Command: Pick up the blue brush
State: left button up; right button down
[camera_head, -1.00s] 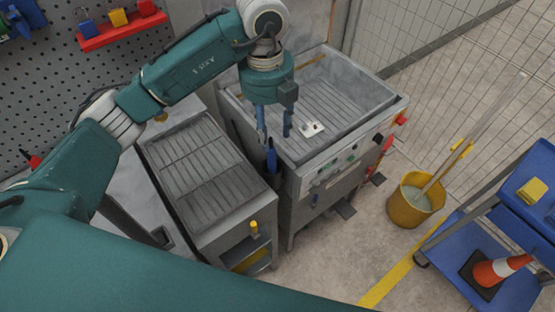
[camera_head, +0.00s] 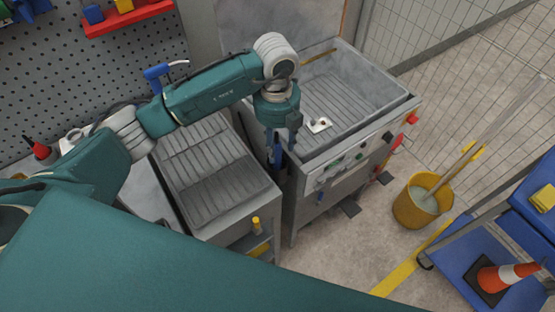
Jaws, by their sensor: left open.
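The blue brush (camera_head: 278,158) stands upright by the left side of the roller coater (camera_head: 345,140), in the gap next to the slatted table; only part of its handle shows. My left gripper (camera_head: 280,146) points down right at the handle, with its fingers open. The fingers overlap the handle in the picture, so I cannot tell if they touch it. The lower part of the brush is hidden. My right gripper is out of view.
A grey slatted table (camera_head: 205,172) stands left of the coater. A small white piece (camera_head: 319,125) lies in the coater's tray. A yellow bucket (camera_head: 418,206) with a mop and a blue cart (camera_head: 470,250) with a cone stand at the right. Floor between them is clear.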

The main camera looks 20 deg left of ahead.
aim_at(277, 161)
pick_arm(q)
jog(key=shift+f, duration=1.3)
jog(key=shift+w, duration=0.1)
grip_shut()
jog(key=shift+r, duration=0.1)
